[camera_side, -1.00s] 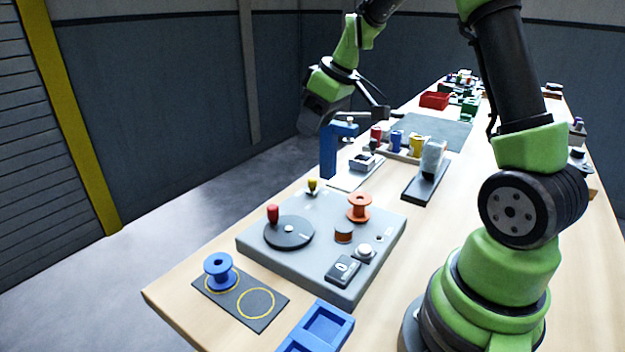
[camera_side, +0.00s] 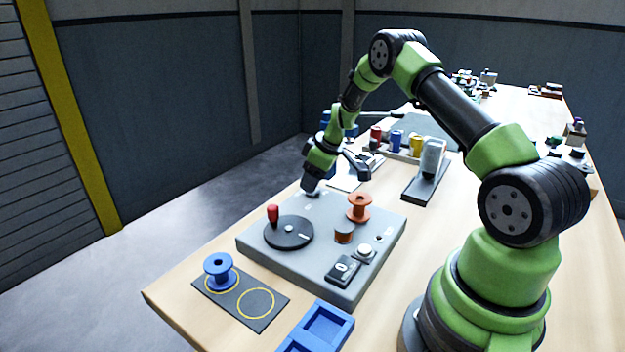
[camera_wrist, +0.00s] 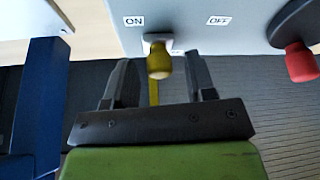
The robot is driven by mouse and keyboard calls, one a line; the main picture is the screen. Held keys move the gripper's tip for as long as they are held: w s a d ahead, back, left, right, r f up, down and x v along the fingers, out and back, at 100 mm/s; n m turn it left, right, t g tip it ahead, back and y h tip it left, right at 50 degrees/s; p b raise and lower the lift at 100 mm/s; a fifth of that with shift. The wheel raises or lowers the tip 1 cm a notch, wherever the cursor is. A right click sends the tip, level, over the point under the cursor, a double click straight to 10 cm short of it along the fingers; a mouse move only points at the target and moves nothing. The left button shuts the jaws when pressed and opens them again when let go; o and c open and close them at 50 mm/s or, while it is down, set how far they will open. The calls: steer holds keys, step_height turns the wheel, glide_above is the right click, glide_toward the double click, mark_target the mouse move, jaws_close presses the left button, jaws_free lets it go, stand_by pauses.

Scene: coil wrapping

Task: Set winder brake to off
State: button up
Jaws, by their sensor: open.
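The winder brake lever (camera_wrist: 158,64) has a yellow knob and shows in the wrist view between the ON label (camera_wrist: 134,21) and the OFF label (camera_wrist: 219,20), nearer ON. My gripper (camera_wrist: 160,76) is open, with one finger on each side of the knob and visible gaps between. In the side view my gripper (camera_side: 311,187) is down at the far left corner of the grey winder base (camera_side: 290,264) and hides the lever there.
The red crank knob (camera_wrist: 301,63) on the dark disc (camera_side: 289,233) is to the right in the wrist view. A blue post (camera_wrist: 38,95) stands to the left. An orange spool (camera_side: 359,206) stands on the base, and a blue spool (camera_side: 219,268) stands on a dark mat.

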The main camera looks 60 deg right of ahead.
mark_target(297, 199)
steer(key=shift+w+f, duration=0.15)
steer(key=shift+f, duration=0.2)
jaws_close()
steer(key=shift+a, duration=1.95)
jaws_free()
steer(key=v, duration=1)
